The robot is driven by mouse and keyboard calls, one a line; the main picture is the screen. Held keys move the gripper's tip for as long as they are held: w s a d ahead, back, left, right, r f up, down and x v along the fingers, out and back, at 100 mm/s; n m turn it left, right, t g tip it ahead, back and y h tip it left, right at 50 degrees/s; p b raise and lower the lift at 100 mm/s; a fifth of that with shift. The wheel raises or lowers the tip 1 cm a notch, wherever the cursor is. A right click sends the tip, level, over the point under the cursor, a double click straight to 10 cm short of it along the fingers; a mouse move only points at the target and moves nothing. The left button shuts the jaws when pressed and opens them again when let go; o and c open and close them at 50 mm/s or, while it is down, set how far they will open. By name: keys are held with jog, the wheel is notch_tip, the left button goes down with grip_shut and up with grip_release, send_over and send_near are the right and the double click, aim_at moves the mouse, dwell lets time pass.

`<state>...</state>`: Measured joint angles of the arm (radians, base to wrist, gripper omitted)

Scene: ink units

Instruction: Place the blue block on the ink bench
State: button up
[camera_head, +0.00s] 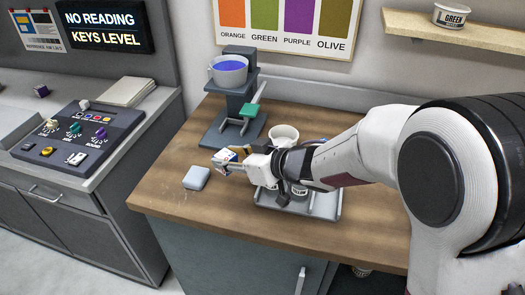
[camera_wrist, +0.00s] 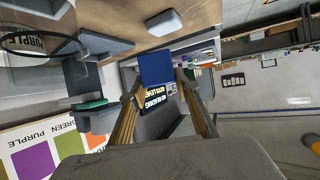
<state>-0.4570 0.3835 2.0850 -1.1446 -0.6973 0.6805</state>
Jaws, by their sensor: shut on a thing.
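My gripper (camera_head: 228,161) is held above the wooden bench top (camera_head: 180,215), near its left side. In the wrist view my gripper (camera_wrist: 162,84) is shut on the blue block (camera_wrist: 156,67), which sits between the fingertips. In the head view the blue block (camera_head: 226,155) shows only as a small patch of blue at the fingers. It appears to be clear of the bench top.
A pale rounded block (camera_head: 196,178) lies on the bench below and left of my gripper. A grey stand (camera_head: 232,128) holds a pot of blue ink (camera_head: 229,70) behind. A tray (camera_head: 297,207) with cups lies under my arm. A control panel (camera_head: 72,135) stands left.

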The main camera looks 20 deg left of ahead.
jog(key=shift+f, duration=0.1)
dwell(0.3)
jog(key=shift+f, duration=3.1)
jog(key=shift+f, duration=0.1)
jog(key=shift+f, duration=1.8)
jog(key=shift+f, duration=0.1)
jog(key=o, duration=0.8)
